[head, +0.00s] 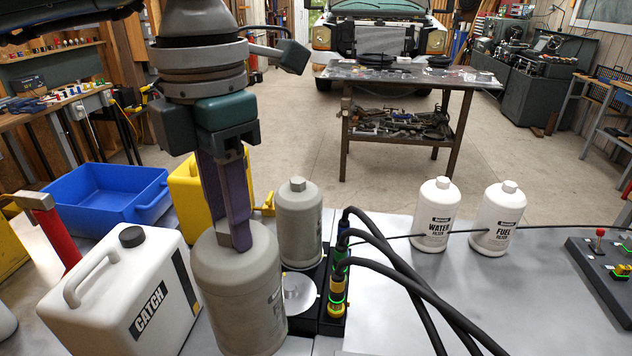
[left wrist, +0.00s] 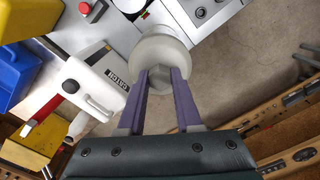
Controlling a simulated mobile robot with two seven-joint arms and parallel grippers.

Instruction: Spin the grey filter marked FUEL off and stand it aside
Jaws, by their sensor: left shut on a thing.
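My left gripper (head: 238,235) is shut on the top nub of a large grey filter (head: 236,295), with its purple fingers pointing down. In the left wrist view the gripper (left wrist: 160,78) grips the nub of the same grey filter (left wrist: 163,46). The filter is upright, close to the head camera and left of the black mount (head: 333,325). Its label is turned right and mostly unreadable; whether its base touches anything is hidden. A round pale seat (head: 298,296) on the mount shows bare. A second grey filter (head: 299,225) stands behind it. My right gripper is not in view.
A white CATCH can (head: 128,290) stands close left. White WATER (head: 436,215) and FUEL (head: 498,218) filters stand right. Black hoses (head: 405,285) cross the bench; bare grey metal (head: 520,310) lies right.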

